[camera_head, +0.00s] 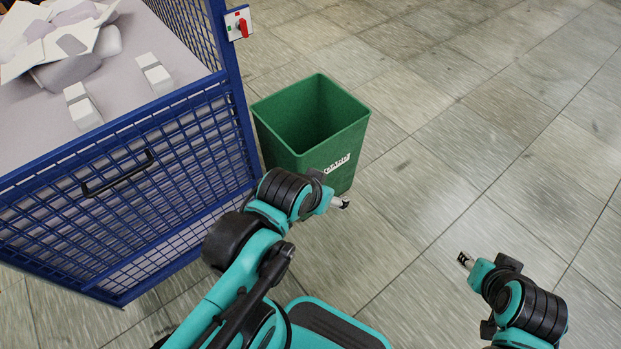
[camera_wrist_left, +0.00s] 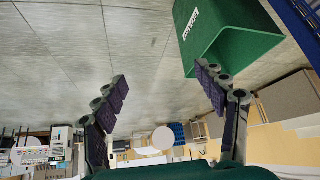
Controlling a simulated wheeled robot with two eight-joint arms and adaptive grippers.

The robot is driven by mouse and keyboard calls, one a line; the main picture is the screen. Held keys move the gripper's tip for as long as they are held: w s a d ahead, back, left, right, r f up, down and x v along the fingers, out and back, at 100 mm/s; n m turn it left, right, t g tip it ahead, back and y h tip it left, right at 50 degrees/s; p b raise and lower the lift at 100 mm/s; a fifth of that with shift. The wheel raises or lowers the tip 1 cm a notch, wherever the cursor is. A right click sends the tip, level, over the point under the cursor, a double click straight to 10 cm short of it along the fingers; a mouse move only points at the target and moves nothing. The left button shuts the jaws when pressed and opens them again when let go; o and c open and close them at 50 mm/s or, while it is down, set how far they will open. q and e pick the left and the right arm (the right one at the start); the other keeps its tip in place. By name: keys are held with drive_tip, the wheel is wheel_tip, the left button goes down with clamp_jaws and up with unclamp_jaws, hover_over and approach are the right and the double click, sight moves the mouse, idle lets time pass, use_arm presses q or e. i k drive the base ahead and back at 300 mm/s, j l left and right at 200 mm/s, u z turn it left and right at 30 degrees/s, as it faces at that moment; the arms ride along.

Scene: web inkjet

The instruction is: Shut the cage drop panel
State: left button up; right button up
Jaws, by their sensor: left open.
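The cage (camera_head: 235,120) is a blue metal frame with mesh walls, at the left of the head view. Its mesh drop panel (camera_head: 165,160) faces me and carries a black bar handle (camera_head: 118,174); I cannot tell whether it is latched. My left gripper (camera_head: 342,203) is to the right of the panel, apart from it, in front of a green bin. In the left wrist view the left gripper (camera_wrist_left: 162,88) has its two fingers wide apart with nothing between them. My right gripper (camera_head: 466,260) is over bare floor at the right; its finger gap is too small to judge.
The green bin (camera_head: 345,145) stands beside the cage's right corner and also shows in the left wrist view (camera_wrist_left: 235,45). A red switch (camera_head: 243,28) sits on the cage post. White blocks (camera_head: 82,105) and papers lie inside the cage. The tiled floor at right is clear.

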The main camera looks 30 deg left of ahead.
sight(10, 180)
drive_tip(key=u, duration=2.6)
drive_tip(key=j+z, duration=0.15)
drive_tip(key=j, duration=0.2)
drive_tip(key=i+j+z, duration=0.2)
drive_tip(key=j, duration=0.15)
drive_tip(key=k+l, duration=0.05)
drive_tip(key=k, duration=0.05)
